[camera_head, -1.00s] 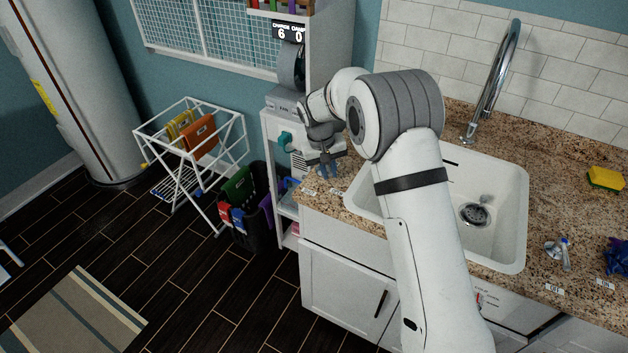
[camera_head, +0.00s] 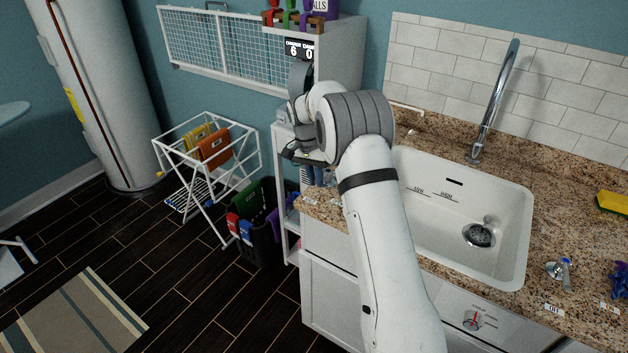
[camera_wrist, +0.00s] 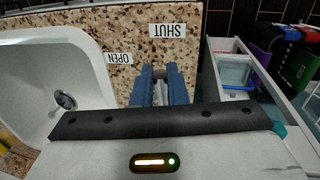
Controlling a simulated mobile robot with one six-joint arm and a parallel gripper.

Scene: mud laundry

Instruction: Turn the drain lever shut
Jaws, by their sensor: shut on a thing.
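In the wrist view, my gripper (camera_wrist: 160,75) points down at the speckled counter, its blue fingers closed around a narrow metallic piece, the drain lever (camera_wrist: 159,94). Most of the lever is hidden between the fingers. A SHUT label (camera_wrist: 167,30) lies on the counter just beyond the fingertips. An OPEN label (camera_wrist: 118,58) lies to their left, nearer the sink. In the head view, my gripper (camera_head: 318,176) is at the counter's left end, partly hidden by my wrist; the lever cannot be made out there.
The white sink (camera_head: 425,225) with its round drain (camera_head: 479,235) lies right of my arm. A small handle (camera_head: 560,270) stands on the counter's front right, near a yellow sponge (camera_head: 612,203). A shelf unit (camera_wrist: 238,85) stands close beside the gripper. A drying rack (camera_head: 210,165) stands farther left.

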